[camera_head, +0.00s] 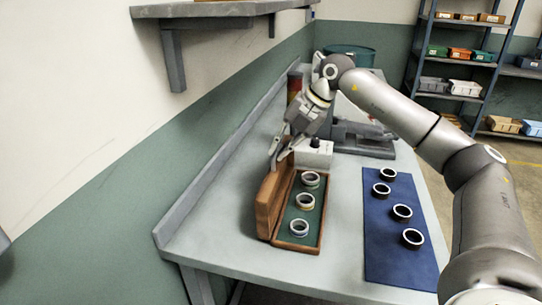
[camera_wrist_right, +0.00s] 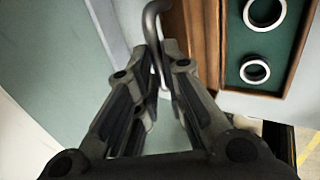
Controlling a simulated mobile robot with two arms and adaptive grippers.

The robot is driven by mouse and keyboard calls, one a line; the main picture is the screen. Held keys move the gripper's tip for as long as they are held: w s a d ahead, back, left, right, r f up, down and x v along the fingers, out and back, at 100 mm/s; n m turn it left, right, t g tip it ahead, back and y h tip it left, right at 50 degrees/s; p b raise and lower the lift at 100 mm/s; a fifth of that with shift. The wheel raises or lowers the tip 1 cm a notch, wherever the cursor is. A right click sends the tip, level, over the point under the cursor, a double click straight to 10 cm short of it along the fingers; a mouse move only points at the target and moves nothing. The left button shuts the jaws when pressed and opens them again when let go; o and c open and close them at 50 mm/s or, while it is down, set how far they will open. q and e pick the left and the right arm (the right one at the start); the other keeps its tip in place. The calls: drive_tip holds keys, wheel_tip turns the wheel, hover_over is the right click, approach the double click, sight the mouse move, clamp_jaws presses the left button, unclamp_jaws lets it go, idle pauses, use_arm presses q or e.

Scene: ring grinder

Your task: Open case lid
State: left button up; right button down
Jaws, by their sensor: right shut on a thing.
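The wooden case (camera_head: 309,246) stands on the bench with a green lining and three pale rings in a row inside. Its brown lid (camera_head: 269,203) stands raised, roughly upright, along the left side. My right gripper (camera_head: 278,150) is at the far end of the lid, above its upper edge. In the right wrist view its fingertips (camera_wrist_right: 160,62) are close together around a grey bent handle (camera_wrist_right: 153,20) beside the lid. The green case interior (camera_wrist_right: 240,78) with two rings shows at the right of that view. My left gripper is not in view.
A blue mat (camera_head: 385,265) with several dark-sided rings lies right of the case. A white box (camera_head: 314,154) and a grey machine (camera_head: 365,143) stand behind it. The bench's raised edge (camera_head: 205,185) and the wall are close on the left.

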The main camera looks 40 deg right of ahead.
drive_tip(key=s+d, duration=0.2)
drive_tip(key=shift+s+d+f+t+y, duration=0.1)
drive_tip(key=shift+s+f+t+y, duration=0.05)
drive_tip(key=shift+s+t+y, duration=0.2)
drive_tip(key=c, duration=1.5)
unclamp_jaws()
drive_tip(key=v, duration=1.2)
drive_tip(key=shift+w, duration=0.1)
